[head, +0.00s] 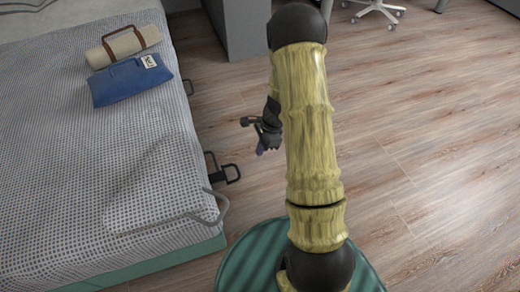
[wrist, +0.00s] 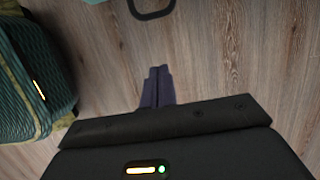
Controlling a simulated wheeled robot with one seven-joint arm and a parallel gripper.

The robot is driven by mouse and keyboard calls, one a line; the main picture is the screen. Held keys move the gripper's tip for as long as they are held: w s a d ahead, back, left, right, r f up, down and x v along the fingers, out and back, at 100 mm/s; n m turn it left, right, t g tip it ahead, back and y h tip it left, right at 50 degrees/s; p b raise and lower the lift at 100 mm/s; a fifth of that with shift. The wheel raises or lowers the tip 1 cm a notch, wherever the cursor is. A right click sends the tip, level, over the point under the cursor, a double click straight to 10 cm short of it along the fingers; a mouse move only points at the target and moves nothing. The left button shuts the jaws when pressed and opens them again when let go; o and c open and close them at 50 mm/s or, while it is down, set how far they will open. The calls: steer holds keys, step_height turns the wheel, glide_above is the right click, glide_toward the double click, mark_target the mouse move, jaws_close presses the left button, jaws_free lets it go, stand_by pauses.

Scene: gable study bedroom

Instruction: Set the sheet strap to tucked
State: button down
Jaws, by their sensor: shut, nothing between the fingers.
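My gripper (head: 261,150) hangs beside the bed, over the wood floor, with its purple fingers pointing down. In the wrist view its fingers (wrist: 157,72) are together and empty. A dark loop (head: 232,174) sticks out from the bed's side, a little left of and below my gripper in the head view. A dark loop (wrist: 152,14) also shows at the top edge of the wrist view, apart from my fingertips. I cannot tell for sure that this loop is the sheet strap, nor whether it is tucked.
The bed (head: 95,190) has a patterned cover. A blue bag (head: 130,82) and a beige roll (head: 124,46) lie on it. A bent grey rail (head: 219,212) rises at its near corner. Another dark bracket (head: 188,87) is farther along. Floor (head: 430,150) at right is clear.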

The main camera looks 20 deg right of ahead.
steer(key=a+f+b, duration=0.6)
steer(key=f, duration=0.1)
steer(key=shift+f+b, duration=0.15)
steer(key=shift+b, duration=0.25)
